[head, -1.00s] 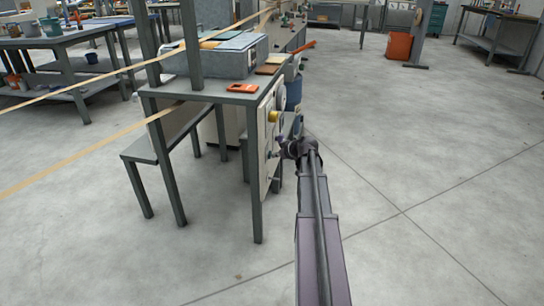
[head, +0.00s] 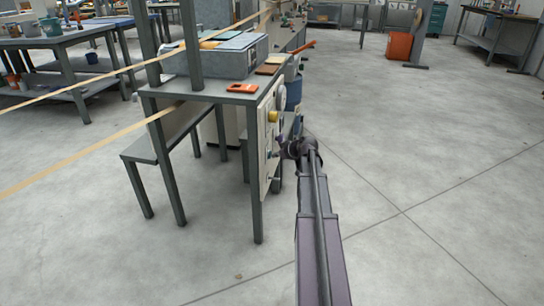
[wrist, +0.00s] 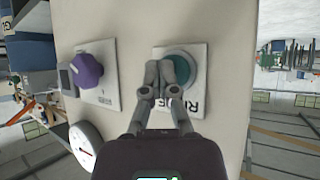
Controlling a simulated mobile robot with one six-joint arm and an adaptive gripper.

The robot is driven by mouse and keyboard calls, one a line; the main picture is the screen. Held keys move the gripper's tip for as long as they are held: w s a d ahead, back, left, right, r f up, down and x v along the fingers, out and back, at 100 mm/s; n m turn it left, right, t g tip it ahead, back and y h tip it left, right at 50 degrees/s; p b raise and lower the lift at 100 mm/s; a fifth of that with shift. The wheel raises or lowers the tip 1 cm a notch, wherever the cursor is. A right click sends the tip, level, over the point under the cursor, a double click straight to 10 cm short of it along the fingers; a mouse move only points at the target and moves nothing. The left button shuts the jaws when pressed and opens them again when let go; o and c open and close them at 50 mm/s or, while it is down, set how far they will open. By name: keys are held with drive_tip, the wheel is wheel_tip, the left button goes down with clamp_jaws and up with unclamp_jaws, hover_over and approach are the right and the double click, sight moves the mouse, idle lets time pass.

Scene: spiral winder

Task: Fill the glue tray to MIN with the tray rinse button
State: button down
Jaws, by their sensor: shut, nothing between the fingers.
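The teal round rinse button (wrist: 181,66) sits on a white plate lettered "RIN…", seen turned over in the wrist view. My gripper (wrist: 160,68) is shut and empty, its fingertips over the button's left part. I cannot tell whether they touch or press it. In the head view my gripper (head: 282,148) is at the face of the pale control panel (head: 265,160), and the button is not clearly seen. A grey box-like tray (head: 228,60), perhaps the glue tray, stands on the table; its liquid level cannot be read.
A purple knob (wrist: 88,71) and a round dial gauge (wrist: 84,146) are near the button on the panel. An orange device (head: 242,88) lies on the table corner. Tan strips (head: 85,153) run across to the left.

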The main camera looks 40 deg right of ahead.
drive_tip(key=shift+s+d, duration=0.5)
drive_tip(key=shift+s, duration=0.1)
drive_tip(key=shift+s, duration=0.1)
idle(0.5)
drive_tip(key=shift+s+d, duration=1.65)
drive_tip(key=shift+s, duration=0.2)
